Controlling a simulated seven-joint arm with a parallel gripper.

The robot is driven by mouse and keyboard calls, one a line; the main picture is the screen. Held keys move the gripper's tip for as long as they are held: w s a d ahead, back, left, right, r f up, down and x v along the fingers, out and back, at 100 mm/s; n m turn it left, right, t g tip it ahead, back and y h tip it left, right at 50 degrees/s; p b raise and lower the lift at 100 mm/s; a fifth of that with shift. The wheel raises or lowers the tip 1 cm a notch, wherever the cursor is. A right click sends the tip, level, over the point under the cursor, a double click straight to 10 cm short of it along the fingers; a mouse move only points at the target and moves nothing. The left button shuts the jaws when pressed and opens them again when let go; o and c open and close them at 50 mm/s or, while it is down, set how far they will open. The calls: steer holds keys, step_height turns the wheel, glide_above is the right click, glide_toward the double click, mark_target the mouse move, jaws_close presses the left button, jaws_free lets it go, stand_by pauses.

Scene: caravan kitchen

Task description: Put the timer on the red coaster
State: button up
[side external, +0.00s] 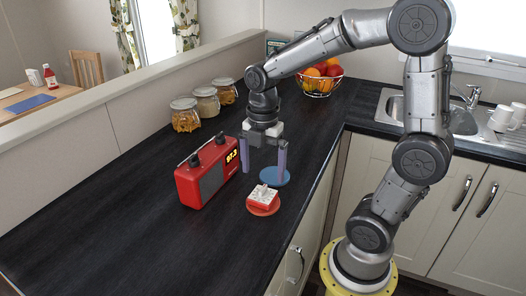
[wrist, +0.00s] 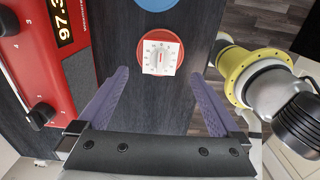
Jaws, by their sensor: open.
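The timer (side external: 263,194) is a small white block with a dial. It rests on the red coaster (side external: 262,210) on the dark worktop. In the wrist view the timer (wrist: 159,58) lies face up within the rim of the red coaster (wrist: 177,42). My gripper (side external: 262,172) is open and empty, above and a little behind the timer, with its fingers pointing down. In the wrist view the purple fingers (wrist: 159,88) are spread wide, with nothing between their tips, and the timer is beyond them.
A red radio (side external: 207,171) stands close to the left of my gripper. A blue coaster (side external: 275,176) lies just behind the red one. Several glass jars (side external: 206,102) and a fruit bowl (side external: 320,84) are farther back. The worktop's front left is clear.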

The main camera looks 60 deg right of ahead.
mark_target(263, 188)
step_height(263, 188, up, 5)
steer(key=s+a+m+t, duration=0.2)
steer(key=s+m, duration=0.3)
steer(key=m, duration=0.4)
steer(key=s+a+r+m+t, duration=0.1)
steer(key=s+a+m+t, duration=0.2)
steer(key=m, duration=0.6)
steer(key=shift+s+a+t, duration=0.3)
steer(key=shift+s+a, duration=0.15)
steer(key=shift+s, duration=0.7)
